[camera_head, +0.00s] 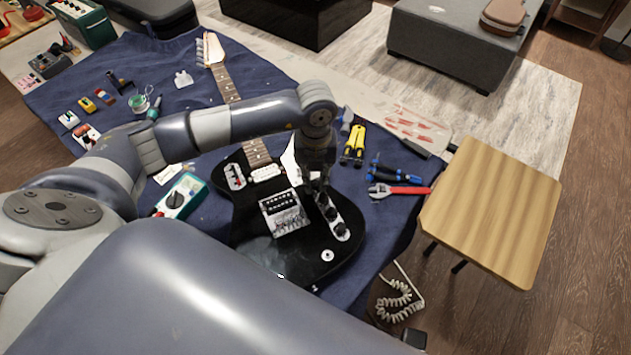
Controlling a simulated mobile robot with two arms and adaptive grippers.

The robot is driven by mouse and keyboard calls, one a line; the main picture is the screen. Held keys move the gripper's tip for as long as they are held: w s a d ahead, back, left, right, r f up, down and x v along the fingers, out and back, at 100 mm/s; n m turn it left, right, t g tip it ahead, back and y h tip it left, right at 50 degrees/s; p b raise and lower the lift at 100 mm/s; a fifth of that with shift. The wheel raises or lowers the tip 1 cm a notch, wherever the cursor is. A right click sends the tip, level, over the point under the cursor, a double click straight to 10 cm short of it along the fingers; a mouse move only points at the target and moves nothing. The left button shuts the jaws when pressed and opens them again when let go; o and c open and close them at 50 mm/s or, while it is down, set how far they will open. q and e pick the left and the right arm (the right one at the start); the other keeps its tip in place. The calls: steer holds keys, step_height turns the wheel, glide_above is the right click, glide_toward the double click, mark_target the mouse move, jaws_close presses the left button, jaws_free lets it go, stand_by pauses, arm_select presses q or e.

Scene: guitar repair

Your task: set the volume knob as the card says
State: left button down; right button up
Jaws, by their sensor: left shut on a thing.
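A black electric guitar (262,240) lies on a dark blue cloth with its neck pointing up the picture. Its silver control plate (346,237) carries black knobs, including one in the middle (331,213) and one near the lower end (341,229). My left gripper (318,186) points down over the upper end of this plate. It is shut on the volume knob there, which its fingers mostly hide. A pale card (172,173) lies left of the guitar, partly behind my left arm. Its writing is too small to read. My right gripper is not in view.
A green meter with a dial (180,197) lies left of the guitar. Yellow-handled pliers (353,145), blue-handled tools (392,174) and a red-handled wrench (400,189) lie to its right. A wooden stool (495,210) stands beyond the cloth's right edge.

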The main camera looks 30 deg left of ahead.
mark_target(316, 182)
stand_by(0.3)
arm_select(q)
steer(key=c, duration=1.5)
jaws_free()
steer(key=shift+o, duration=0.2)
step_height(316, 182, up, 12)
